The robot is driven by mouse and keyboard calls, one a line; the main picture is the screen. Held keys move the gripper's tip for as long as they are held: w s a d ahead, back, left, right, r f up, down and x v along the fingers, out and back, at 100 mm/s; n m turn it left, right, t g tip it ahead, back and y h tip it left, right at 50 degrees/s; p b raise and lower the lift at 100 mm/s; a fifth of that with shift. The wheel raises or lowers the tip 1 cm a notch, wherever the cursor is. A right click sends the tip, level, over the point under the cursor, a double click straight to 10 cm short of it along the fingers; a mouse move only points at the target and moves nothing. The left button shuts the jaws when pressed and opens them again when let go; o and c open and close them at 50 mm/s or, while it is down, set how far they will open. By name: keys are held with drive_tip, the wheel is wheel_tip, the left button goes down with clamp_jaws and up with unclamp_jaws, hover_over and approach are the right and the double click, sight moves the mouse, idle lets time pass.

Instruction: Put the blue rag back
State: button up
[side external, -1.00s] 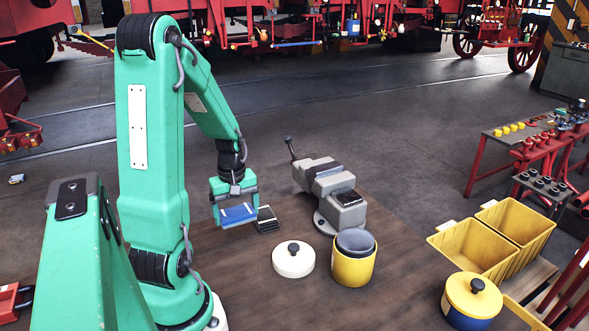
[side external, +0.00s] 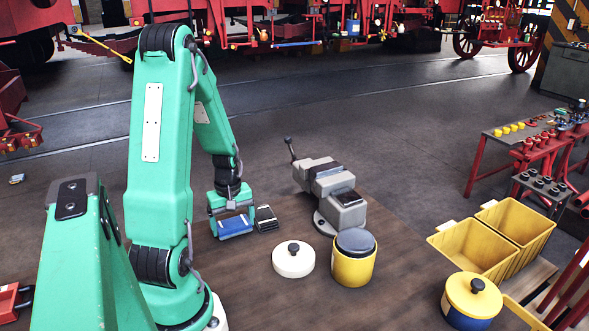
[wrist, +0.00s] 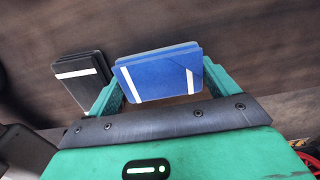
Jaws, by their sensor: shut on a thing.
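The blue rag (side external: 236,226) is a folded, flat block with white stripes. My gripper (side external: 232,217) is shut on it, with one green finger at each side. In the wrist view the rag (wrist: 160,76) lies level between the fingers of my gripper (wrist: 164,88). It is low over the brown bench top, and I cannot tell whether it touches it. A black folded rag (side external: 266,218) with a pale stripe lies just right of it in the side view. In the wrist view the black rag (wrist: 83,78) is on the left, a small gap away.
A grey vise (side external: 335,190) stands right of the rags. A white lid (side external: 293,261) with a black knob and a yellow canister (side external: 353,268) are nearer the camera. Yellow bins (side external: 478,245) and a lidded yellow-blue canister (side external: 471,300) are further right. Bare bench top lies between.

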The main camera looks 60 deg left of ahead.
sight(233, 223)
drive_tip(key=shift+f, duration=0.2)
drive_tip(key=o, duration=0.6)
drive_tip(key=shift+r, duration=0.15)
drive_tip(key=shift+r, duration=5)
